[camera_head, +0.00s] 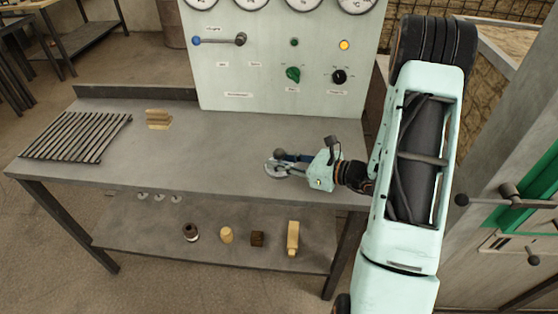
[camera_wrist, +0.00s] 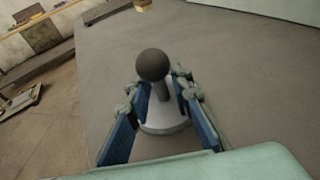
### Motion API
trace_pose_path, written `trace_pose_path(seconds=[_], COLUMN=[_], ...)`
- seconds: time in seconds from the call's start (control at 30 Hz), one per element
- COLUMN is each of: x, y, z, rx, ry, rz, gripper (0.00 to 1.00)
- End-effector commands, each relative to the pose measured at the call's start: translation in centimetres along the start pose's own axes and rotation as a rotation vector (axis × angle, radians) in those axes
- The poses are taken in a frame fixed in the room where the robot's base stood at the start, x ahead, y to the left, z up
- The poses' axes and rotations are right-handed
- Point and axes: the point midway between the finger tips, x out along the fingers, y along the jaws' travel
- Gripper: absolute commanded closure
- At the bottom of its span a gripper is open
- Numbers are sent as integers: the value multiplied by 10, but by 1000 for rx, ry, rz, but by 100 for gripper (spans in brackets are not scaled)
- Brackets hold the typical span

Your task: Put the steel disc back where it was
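The steel disc (camera_head: 273,171) lies flat on the workbench near its front right. It is round and pale, with an upright stem topped by a dark ball knob (camera_head: 281,153). In the wrist view the disc (camera_wrist: 165,128) shows below the ball (camera_wrist: 152,65). My gripper (camera_head: 287,159) is low over the bench and reaches the disc from the right. In the wrist view my gripper's fingers (camera_wrist: 162,88) stand on either side of the stem, with narrow gaps visible. The fingers hide parts of the disc's rim.
The workbench (camera_head: 215,150) has a slatted grate (camera_head: 77,136) at left and a wooden block (camera_head: 158,118) near the back. A panel (camera_head: 255,80) with gauges and knobs rises behind. Small items stand on the lower shelf (camera_head: 150,225). The bench's middle is clear.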

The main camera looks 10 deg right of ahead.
Motion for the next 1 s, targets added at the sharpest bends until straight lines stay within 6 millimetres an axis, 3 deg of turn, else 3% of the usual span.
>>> trace_pose_path(seconds=[0.43, 0.8, 1.0], x=[-4, -82, -111], y=[-1, -2, -1], z=[4, 3, 3], rx=[0, 0, 0], ry=[2, 2, 1], rz=[-2, -6, -3], gripper=[73, 73, 73])
